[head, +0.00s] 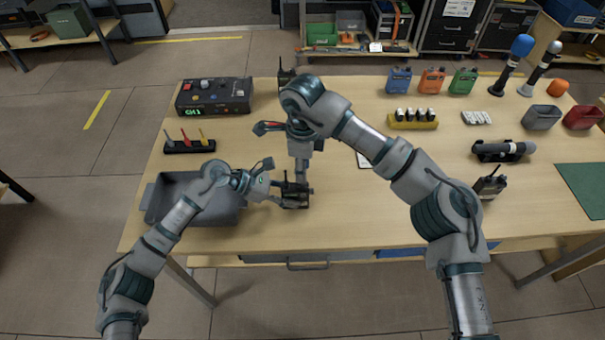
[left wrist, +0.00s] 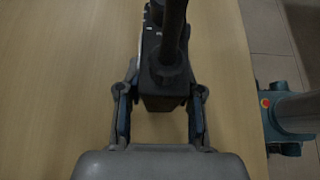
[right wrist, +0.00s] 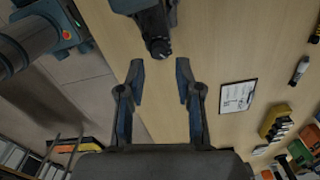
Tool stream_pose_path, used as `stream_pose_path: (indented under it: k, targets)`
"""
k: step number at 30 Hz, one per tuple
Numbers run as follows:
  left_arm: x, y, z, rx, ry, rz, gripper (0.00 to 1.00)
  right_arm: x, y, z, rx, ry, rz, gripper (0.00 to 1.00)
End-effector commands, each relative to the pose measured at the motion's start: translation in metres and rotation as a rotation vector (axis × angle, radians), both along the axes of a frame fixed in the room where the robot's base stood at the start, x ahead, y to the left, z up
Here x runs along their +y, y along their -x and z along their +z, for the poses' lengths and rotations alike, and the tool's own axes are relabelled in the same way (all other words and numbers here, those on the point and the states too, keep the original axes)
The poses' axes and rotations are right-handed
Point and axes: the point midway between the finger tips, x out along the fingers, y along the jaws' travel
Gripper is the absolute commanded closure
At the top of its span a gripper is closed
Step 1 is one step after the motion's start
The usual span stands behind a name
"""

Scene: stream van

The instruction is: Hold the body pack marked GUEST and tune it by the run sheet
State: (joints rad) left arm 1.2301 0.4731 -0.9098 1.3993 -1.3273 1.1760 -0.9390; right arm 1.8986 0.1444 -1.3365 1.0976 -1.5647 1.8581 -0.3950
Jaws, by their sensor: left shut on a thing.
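My left gripper (head: 277,189) is shut on a black body pack (head: 295,201), held near the table's front edge beside the grey bin. In the left wrist view the pack (left wrist: 162,103) sits between the fingers, its dark antenna toward the camera; no marking is readable. My right gripper (head: 299,176) points down just above the pack. In the right wrist view its fingers (right wrist: 160,82) are open and empty, with the pack's dark knobbed end (right wrist: 157,42) beyond them. The run sheet may be the white clipboard sheet (right wrist: 238,96); its text is unreadable, and my right arm partly hides it in the head view.
A grey bin (head: 160,214) stands left. Behind are a black console (head: 213,96) with a green display and a rack of small screwdrivers (head: 190,145). Other black packs stand at the back (head: 286,76) and right (head: 489,184).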

Motion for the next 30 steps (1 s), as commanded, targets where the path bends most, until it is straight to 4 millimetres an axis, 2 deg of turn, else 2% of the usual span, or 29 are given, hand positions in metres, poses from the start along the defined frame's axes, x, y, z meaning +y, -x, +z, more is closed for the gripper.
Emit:
stream_pose_path:
  k: [16, 24, 30]
  targets:
    - [0.0, 0.0, -0.001, 0.001, -0.001, 0.001, 1.0, 0.0, 0.0, -0.048, 0.001, 0.0, -0.003, 0.66]
    - [0.0, 0.0, -0.001, 0.001, -0.001, 0.001, 1.0, 0.0, 0.0, -0.047, -0.001, 0.0, 0.333, 0.66]
    - [0.0, 0.0, -0.001, 0.001, -0.001, 0.001, 1.0, 0.0, 0.0, -0.047, 0.0, 0.0, 0.411, 0.66]
